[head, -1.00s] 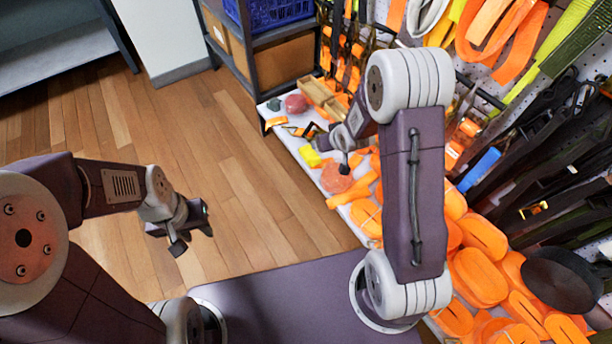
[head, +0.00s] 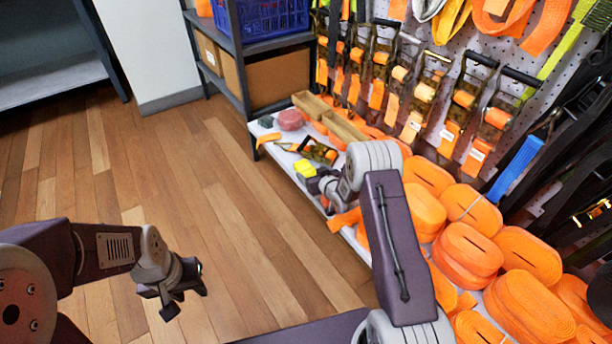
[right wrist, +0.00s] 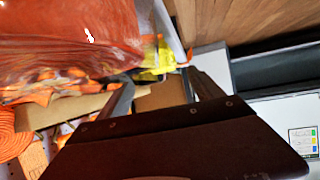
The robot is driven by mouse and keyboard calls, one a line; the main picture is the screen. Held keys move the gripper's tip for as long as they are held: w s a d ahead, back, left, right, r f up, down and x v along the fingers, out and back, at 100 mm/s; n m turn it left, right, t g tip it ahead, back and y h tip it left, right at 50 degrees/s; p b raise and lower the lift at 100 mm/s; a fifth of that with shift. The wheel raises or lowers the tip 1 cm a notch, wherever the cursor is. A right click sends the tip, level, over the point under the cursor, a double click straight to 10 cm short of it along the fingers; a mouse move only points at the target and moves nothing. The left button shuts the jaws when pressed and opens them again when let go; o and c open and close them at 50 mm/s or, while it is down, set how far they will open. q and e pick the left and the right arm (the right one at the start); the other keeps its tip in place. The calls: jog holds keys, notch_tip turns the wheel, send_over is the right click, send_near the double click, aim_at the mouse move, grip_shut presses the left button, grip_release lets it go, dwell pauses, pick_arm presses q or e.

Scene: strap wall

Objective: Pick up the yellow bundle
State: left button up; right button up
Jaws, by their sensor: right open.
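The yellow bundle (head: 305,168) lies on the white shelf, left of my right arm. In the right wrist view a yellow thing (right wrist: 158,58), blurred, shows just beyond the fingertips. My right gripper (right wrist: 163,82) is open with nothing visible between its fingers. In the head view it is beside the yellow bundle and partly hidden by my arm. My left gripper (head: 184,296) hangs over the wooden floor, far from the shelf, with its fingers apart and empty.
A large shiny orange-red thing (right wrist: 65,35) is close to the right wrist camera. Orange strap rolls (head: 468,250) crowd the shelf to the right. A pink bundle (head: 290,119) and wooden trays (head: 344,126) lie farther back. The floor (head: 215,200) left of the shelf is clear.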

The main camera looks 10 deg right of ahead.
aim_at(307, 169)
jog(key=b+x, duration=0.4)
jog(key=shift+w+f+b, duration=0.25)
jog(key=shift+f+b, duration=0.05)
jog(key=shift+f, duration=0.1)
jog(key=shift+w, duration=0.25)
jog(key=shift+r, duration=0.15)
jog(key=c, duration=1.6)
